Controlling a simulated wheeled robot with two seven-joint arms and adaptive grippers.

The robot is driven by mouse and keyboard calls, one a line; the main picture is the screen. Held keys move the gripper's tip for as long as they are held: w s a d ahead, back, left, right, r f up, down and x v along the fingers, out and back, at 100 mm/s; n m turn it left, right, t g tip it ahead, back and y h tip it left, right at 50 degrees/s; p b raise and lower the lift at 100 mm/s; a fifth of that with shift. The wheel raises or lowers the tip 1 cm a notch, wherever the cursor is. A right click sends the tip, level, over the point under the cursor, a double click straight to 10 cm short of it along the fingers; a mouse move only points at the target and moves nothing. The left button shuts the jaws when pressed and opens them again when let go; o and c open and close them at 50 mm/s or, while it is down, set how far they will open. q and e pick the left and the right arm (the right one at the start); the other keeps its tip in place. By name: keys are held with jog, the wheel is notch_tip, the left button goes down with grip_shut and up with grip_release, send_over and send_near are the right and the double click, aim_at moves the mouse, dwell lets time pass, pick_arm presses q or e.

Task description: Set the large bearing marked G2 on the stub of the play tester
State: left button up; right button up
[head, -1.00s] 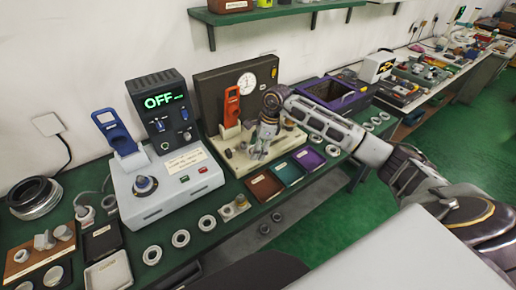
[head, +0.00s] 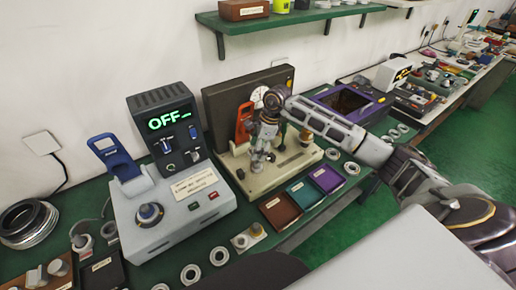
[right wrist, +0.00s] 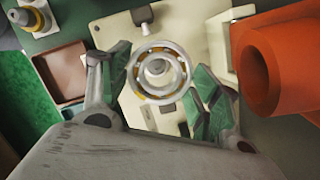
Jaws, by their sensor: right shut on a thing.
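The play tester (head: 245,180) is a cream base with an orange lever part (head: 243,122) and a dial in a dark panel behind. My right gripper (head: 262,162) is above its base, pointing down. In the right wrist view, my right gripper (right wrist: 158,78) is shut on a large bearing (right wrist: 140,88), a steel ring with balls and an amber cage. The round stub (right wrist: 157,67) shows through the bore, roughly centred. I cannot tell whether the bearing is above the stub or around it. No G2 mark is readable. My left gripper is out of view.
The orange part (right wrist: 275,65) is close beside the gripper in the right wrist view. Brown (head: 281,211), teal (head: 305,192) and purple (head: 327,179) trays line the tester's front. A grey unit reading OFF (head: 170,215) stands left. Several loose rings lie along the table's front.

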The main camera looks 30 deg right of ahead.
aim_at(258, 162)
jog(key=shift+r, duration=0.1)
dwell(0.4)
jog(key=shift+f+b, duration=0.7)
jog(key=shift+f, duration=1.05)
jog(key=shift+b, duration=0.4)
dwell(0.8)
jog(key=shift+f+b, duration=1.55)
jog(key=shift+f, duration=0.35)
dwell(0.7)
jog(key=o, duration=1.4)
jog(key=shift+c, duration=0.2)
jog(key=shift+s, duration=0.1)
